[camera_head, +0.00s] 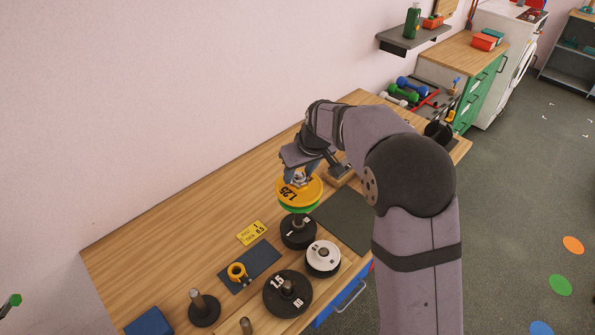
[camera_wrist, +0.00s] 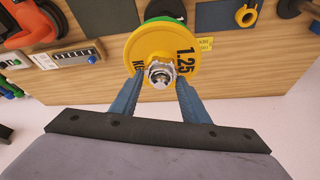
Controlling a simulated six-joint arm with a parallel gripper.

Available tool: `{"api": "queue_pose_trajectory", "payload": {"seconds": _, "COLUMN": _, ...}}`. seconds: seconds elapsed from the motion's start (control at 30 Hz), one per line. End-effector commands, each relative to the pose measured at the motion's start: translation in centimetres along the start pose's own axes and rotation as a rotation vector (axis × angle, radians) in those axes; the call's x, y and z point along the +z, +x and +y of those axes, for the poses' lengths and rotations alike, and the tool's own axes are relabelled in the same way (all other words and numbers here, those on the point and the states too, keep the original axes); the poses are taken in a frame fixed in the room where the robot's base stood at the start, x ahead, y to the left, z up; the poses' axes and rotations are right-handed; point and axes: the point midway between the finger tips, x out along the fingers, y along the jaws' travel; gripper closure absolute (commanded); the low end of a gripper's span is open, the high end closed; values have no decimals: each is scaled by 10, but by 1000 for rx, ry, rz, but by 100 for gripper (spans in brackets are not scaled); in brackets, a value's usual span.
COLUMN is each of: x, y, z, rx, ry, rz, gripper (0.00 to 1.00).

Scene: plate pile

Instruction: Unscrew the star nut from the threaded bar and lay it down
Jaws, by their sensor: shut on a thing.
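The star nut (camera_wrist: 162,72) is a silvery metal piece at the centre of the yellow 1.25 kg plate in the wrist view. The end of the threaded bar (camera_wrist: 162,77) shows in its middle. My gripper (camera_wrist: 158,84) has its two blue fingers on either side of the nut and is shut on it. In the head view my gripper (camera_head: 301,178) is over the yellow plate (camera_head: 289,193), and the nut is mostly hidden by the fingers. A green plate (camera_head: 302,209) lies under the yellow one. I cannot tell how far the nut sits along the thread.
Black plates (camera_head: 297,238), a white plate (camera_head: 322,262) and a post on a round base (camera_head: 204,309) stand nearby. A blue mat (camera_head: 262,257) bears a yellow clamp-like part (camera_head: 237,271). A dark mat (camera_head: 347,220) looks bare. The bench's left side is clear.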

Motion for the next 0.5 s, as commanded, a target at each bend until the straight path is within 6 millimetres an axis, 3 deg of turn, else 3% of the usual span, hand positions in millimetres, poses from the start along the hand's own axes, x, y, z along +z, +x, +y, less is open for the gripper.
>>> {"api": "queue_pose_trajectory", "payload": {"seconds": 0.03, "x": 8, "y": 4, "z": 6, "rx": -11, "ry": -33, "rz": -20, "gripper": 81}}
{"api": "queue_pose_trajectory", "payload": {"seconds": 0.5, "x": 7, "y": 4, "z": 6, "rx": -181, "ry": -432, "rz": -19, "gripper": 81}}
